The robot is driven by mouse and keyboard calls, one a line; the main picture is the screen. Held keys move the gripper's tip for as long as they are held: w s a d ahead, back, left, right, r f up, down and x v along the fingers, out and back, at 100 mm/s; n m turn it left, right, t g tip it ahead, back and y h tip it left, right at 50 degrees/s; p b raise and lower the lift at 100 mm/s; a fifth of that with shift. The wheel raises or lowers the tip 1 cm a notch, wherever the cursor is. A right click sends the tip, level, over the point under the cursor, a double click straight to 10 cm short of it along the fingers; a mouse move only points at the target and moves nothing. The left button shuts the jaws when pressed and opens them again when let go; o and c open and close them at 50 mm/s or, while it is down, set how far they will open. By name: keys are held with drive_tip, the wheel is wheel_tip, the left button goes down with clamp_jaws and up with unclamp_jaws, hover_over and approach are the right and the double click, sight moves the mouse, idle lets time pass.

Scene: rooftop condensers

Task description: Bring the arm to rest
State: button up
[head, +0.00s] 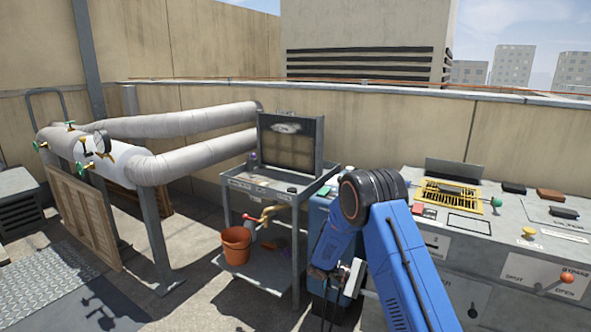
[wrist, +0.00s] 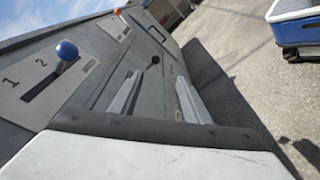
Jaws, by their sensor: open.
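My blue arm (head: 405,265) rises in front of the bench in the head view, bends at a dark joint (head: 372,195) and reaches down to the left. Its far end hangs low beside the metal cart, and the fingers there are hard to make out. In the wrist view my gripper (wrist: 158,77) shows two grey fingers standing apart, with nothing held between them. A black-knobbed lever on a grey panel (wrist: 90,85) appears beyond the fingers. I cannot tell how far the fingers are from that panel.
A metal cart (head: 262,262) carries a framed filter (head: 290,145) and a red bucket (head: 236,245). A control bench (head: 415,230) with a yellow grille (head: 450,195) and orange knob (head: 567,277) stands right. Lagged pipes (head: 190,160) run left.

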drive_tip(key=s+d+r+m+t+y, duration=0.25)
drive_tip(key=s+r+y, duration=0.55)
drive_tip(key=s+r, duration=0.95)
drive_tip(key=s+a+r+t+y, duration=0.2)
drive_tip(key=s+r+t+y, duration=0.1)
drive_tip(key=s, duration=0.7)
drive_tip(key=s+a+r+t+y, duration=0.3)
drive_tip(key=s+t+y, duration=0.1)
drive_tip(key=s, duration=0.5)
drive_tip(key=shift+s+a+r+t, duration=0.25)
drive_tip(key=shift+s+t, duration=0.15)
drive_tip(key=shift+t, duration=0.45)
